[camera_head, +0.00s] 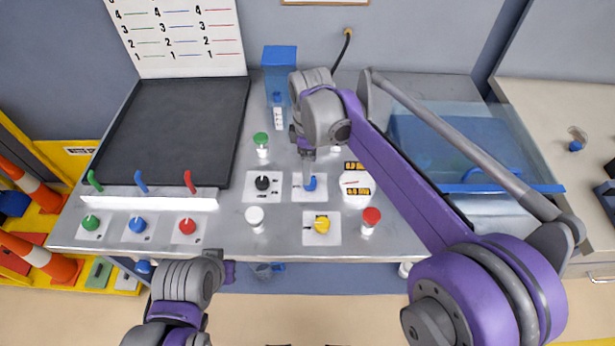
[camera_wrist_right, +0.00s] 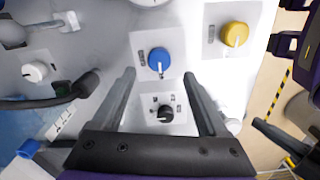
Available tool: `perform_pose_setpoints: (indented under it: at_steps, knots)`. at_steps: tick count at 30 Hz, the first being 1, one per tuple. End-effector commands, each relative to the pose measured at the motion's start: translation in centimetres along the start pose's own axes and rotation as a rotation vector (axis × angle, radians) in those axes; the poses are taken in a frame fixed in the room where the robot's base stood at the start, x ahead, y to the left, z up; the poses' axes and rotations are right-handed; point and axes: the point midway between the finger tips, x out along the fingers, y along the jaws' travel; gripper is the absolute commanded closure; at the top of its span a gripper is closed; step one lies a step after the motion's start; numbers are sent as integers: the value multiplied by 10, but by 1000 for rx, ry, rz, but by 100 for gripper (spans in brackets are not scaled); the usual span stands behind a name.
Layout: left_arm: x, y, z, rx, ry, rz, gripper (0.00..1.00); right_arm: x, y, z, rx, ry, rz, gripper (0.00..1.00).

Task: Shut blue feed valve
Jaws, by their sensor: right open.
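A blue knob (camera_head: 310,183) sits on a white plate in the middle of the bench; it also shows in the right wrist view (camera_wrist_right: 159,60). Another blue knob (camera_head: 137,225) sits in the left row, below a blue lever (camera_head: 141,182). The pictures do not show which is the feed valve. My right gripper (camera_wrist_right: 159,74) is open and empty above the central blue knob, which shows between its fingertips. Whether they touch it is unclear. In the head view my right wrist partly hides the gripper. My left arm (camera_head: 185,285) is at the lower left; its gripper is not clearly seen.
Close around the central knob are a black knob (camera_head: 262,183), a yellow knob (camera_head: 322,225), a white cap (camera_head: 254,215), a red cap (camera_head: 371,215) and a gauge (camera_head: 357,186). A blue-topped container (camera_head: 279,56) stands behind. A dark mat (camera_head: 175,125) lies at the left.

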Motion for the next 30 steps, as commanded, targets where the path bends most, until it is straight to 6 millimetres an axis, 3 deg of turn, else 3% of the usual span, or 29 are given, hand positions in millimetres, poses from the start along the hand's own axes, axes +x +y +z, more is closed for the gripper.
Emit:
perform_pose_setpoints:
  at_steps: [3,9,21,30]
  knots:
    - [2,0,1,0,-1,0,100,24,0,0,1,0,0,24]
    - [3,0,2,0,-2,0,100,49,0,0,2,1,1,24]
    - [3,0,2,0,-2,0,100,58,0,0,2,1,1,24]
    - [3,0,2,0,-2,0,100,57,0,0,2,1,1,76]
